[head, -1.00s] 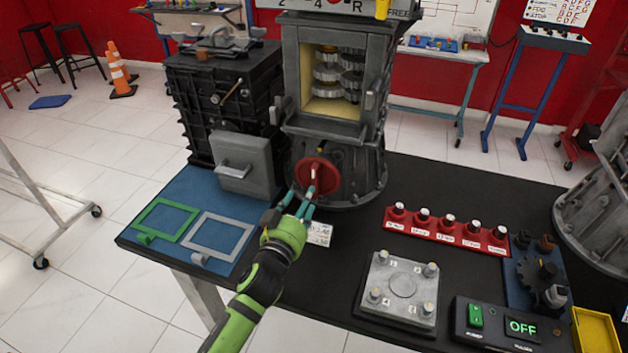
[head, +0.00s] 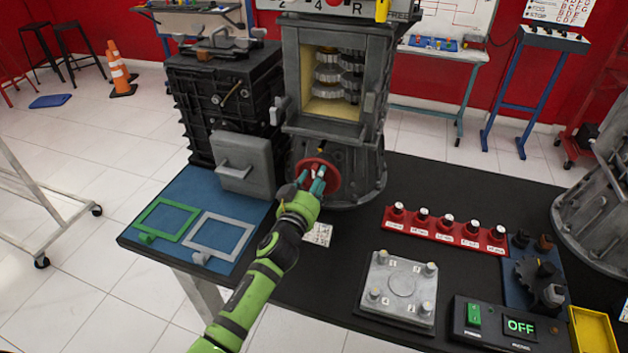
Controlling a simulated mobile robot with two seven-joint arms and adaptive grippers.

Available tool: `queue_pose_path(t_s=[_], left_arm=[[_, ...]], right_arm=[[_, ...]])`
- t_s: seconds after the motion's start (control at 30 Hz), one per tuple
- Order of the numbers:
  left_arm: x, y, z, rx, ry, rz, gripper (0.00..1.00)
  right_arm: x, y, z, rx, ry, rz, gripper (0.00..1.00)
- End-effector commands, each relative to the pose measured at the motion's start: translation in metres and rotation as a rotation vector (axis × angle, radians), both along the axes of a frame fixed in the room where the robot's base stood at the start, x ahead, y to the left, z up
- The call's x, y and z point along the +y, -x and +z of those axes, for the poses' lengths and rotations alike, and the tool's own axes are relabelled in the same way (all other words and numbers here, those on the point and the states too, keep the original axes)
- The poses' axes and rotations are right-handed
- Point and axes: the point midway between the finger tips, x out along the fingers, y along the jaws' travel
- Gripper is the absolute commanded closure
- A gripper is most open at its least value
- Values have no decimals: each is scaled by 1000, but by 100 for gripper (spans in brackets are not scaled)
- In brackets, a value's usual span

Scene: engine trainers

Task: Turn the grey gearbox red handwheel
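The red handwheel (head: 330,170) is on the lower front of the grey gearbox (head: 352,140), which stands upright on the black table with its gears showing in an opening above. My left gripper (head: 312,182) is in front of the wheel, its teal fingers over the wheel's middle and left side. The fingers look spread, with the wheel's red and pale handle part showing between them. I cannot tell whether they touch it. The gripper hides part of the wheel. My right gripper is not in view.
A black engine block (head: 222,90) with a grey box in front stands close on the left. A red strip of several knobs (head: 446,228), a grey bolted plate (head: 400,290) and an OFF switch box (head: 495,325) lie to the right. Green and grey frames lie on the blue mat (head: 180,190).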

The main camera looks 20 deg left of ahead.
Motion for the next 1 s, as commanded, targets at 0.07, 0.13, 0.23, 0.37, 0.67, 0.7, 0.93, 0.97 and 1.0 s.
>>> queue_pose_path(t_s=[0.07,0.13,0.23,0.37,0.67,0.7,0.93,0.97,1.0], left_arm=[[0,0,0,0,0,0,96],[0,0,0,0,0,0,100],[0,0,0,0,0,0,100],[0,0,0,0,-8,0,100],[-3,0,-1,-5,-120,0,100],[-4,0,-1,-7,-147,0,100],[-9,0,-4,-13,-346,0,100],[-9,0,-4,-14,-375,0,100],[-10,0,-5,-15,-413,0,100]], right_arm=[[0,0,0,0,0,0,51],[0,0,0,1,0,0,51],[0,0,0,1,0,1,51],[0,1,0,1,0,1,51],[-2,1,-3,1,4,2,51],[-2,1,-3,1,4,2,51],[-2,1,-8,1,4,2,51],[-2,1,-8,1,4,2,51],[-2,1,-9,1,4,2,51]])
